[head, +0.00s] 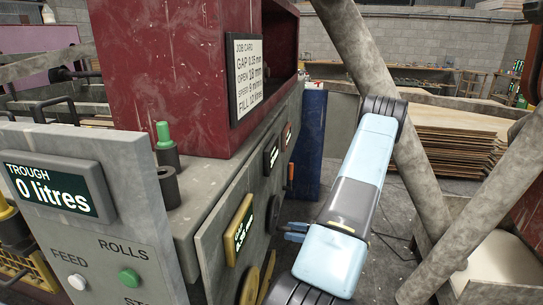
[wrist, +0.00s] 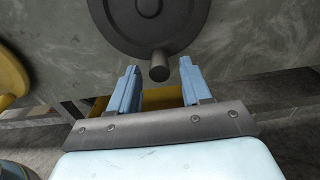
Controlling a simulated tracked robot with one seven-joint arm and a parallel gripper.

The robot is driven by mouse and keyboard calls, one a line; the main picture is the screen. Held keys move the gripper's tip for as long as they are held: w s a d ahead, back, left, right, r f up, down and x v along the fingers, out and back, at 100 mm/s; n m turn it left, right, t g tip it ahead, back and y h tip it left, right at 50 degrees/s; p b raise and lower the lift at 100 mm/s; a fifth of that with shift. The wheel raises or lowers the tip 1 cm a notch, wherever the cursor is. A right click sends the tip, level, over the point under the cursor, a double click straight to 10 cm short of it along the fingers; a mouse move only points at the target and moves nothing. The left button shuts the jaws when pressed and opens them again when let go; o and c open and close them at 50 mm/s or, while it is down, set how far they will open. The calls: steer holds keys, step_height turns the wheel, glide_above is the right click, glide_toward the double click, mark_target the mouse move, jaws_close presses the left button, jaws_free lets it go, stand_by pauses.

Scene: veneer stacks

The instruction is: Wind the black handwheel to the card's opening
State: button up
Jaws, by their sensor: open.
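The black handwheel (wrist: 160,22) fills the top of the wrist view, with its stubby handle (wrist: 159,66) pointing down. My gripper (wrist: 159,72) is open, one blue finger either side of the handle's end; I cannot tell whether either finger touches it. In the head view the wheel (head: 273,213) is a dark, edge-on shape on the machine's side, and my gripper (head: 291,232) is beside it.
A yellow-framed display (head: 238,228) and a yellow wheel (head: 258,281) are nearer on the same panel. The yellow wheel (wrist: 12,80) is left in the wrist view. A trough display (head: 52,188) reads 0 litres. Thick diagonal posts (head: 370,90) stand to the right of my arm.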

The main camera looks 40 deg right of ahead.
steer(key=v, duration=0.5)
steer(key=shift+s+d, duration=0.2)
steer(key=shift+s, duration=0.1)
stand_by(0.5)
